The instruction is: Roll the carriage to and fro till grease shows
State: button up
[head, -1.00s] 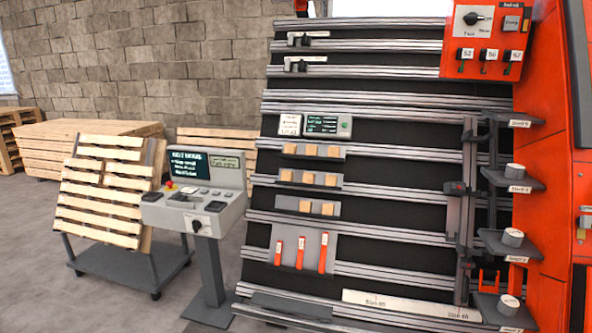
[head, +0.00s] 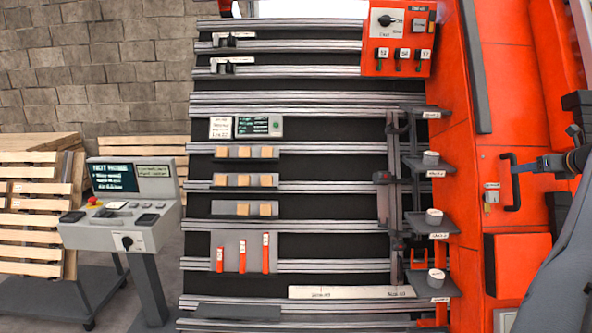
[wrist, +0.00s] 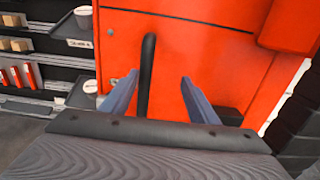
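A dark upright unit with a grey vertical rail (head: 395,215) stands across the rack's horizontal rails at their right end; it may be the carriage, but I cannot be sure. No grease can be made out on it. My gripper (wrist: 160,90) is open in the wrist view, its two blue-grey fingers apart. A black bar handle (wrist: 147,75) on an orange door shows between the fingers, nearer the left one; I cannot tell whether they touch. In the head view the handle (head: 512,182) is clear, with my arm to its right.
Small shelves with white cups (head: 434,217) stick out between rack and orange cabinet (head: 495,125). A switch box (head: 397,38) sits top right of the rack. A control console (head: 120,232) and pallets (head: 35,215) stand left. Red-handled tools (head: 243,255) hang low on the rack.

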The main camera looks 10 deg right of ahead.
jog(key=v, duration=0.6)
jog(key=shift+s+p, duration=0.25)
jog(key=shift+p, duration=0.2)
jog(key=shift+w+a+r, duration=0.1)
jog(key=shift+a+r, duration=0.05)
